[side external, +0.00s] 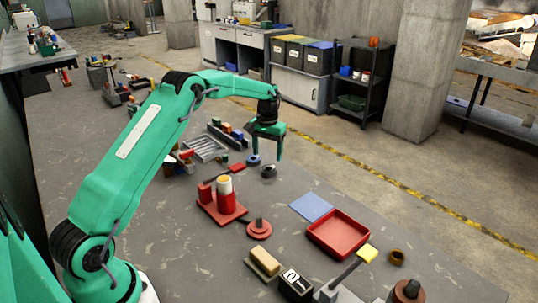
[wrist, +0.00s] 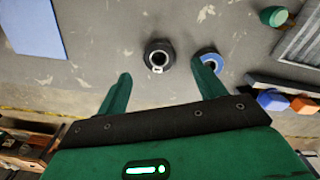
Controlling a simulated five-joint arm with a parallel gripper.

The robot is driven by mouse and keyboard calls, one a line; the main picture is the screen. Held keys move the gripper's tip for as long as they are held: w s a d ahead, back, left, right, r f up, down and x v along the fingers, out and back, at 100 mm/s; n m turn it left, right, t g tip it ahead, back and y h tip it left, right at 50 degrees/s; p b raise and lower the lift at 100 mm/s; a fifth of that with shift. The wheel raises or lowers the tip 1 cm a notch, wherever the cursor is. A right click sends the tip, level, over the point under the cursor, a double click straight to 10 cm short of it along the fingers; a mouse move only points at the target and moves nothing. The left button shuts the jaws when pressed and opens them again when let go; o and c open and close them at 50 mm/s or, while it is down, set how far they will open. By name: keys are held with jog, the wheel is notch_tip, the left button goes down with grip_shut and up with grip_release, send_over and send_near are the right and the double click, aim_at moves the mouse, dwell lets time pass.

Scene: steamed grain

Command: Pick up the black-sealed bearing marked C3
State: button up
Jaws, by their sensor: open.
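A black ring-shaped bearing (wrist: 151,47) lies on the grey surface, and it also shows in the side view (side external: 269,171). A small white mark sits on its near side, too small to read. A blue-faced bearing (wrist: 216,64) lies to its right in the wrist view, partly covered by my right finger; it also shows in the side view (side external: 254,161). My gripper (wrist: 161,70) is open and empty, pointing down; it also shows in the side view (side external: 266,156). In the wrist view the black bearing appears between and just beyond the fingertips.
A blue mat (side external: 311,207) and a red tray (side external: 338,238) lie nearer the camera in the side view. A red stand with a cylinder (side external: 222,201) is to the left. A grey ribbed tray (side external: 204,148) and several coloured blocks are behind. Bare surface surrounds the bearings.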

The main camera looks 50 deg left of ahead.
jog(key=shift+f, duration=0.45)
jog(key=shift+d+f, duration=0.1)
jog(key=shift+f, duration=2.5)
jog(key=c, duration=1.1)
jog(key=shift+c, duration=0.2)
jog(key=shift+w+r, duration=0.1)
